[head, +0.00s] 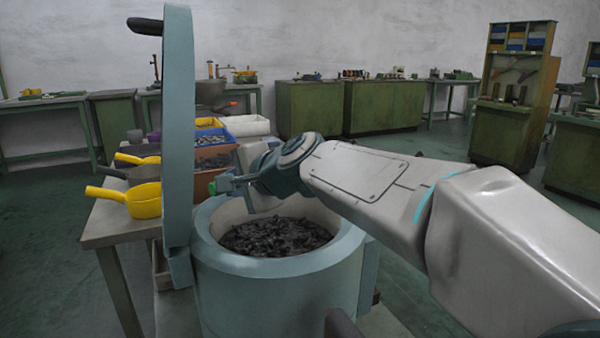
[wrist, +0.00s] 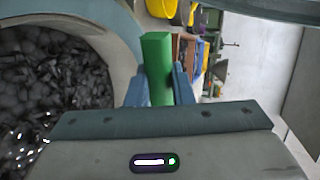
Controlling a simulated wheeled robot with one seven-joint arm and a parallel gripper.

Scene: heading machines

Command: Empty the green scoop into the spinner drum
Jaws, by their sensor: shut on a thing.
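The spinner drum (head: 285,265) is a round, pale blue tub, open at the top, with dark small pieces inside. Its lid (head: 180,120) stands upright at the left. My gripper (head: 232,184) is above the drum's back left rim. In the wrist view my gripper (wrist: 160,88) is shut on the green handle of the green scoop (wrist: 156,60). The scoop's bowl is not visible, so I cannot tell what it holds. Dark pieces and some shiny ones show inside the drum (wrist: 128,35) at the left of the wrist view.
A bench (head: 105,228) at the left carries a yellow scoop (head: 145,200), a dark scoop (head: 140,174) and blue and orange bins. The upright lid stands between this bench and the drum. Green cabinets (head: 385,108) line the back wall. Open floor (head: 450,138) lies behind my arm.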

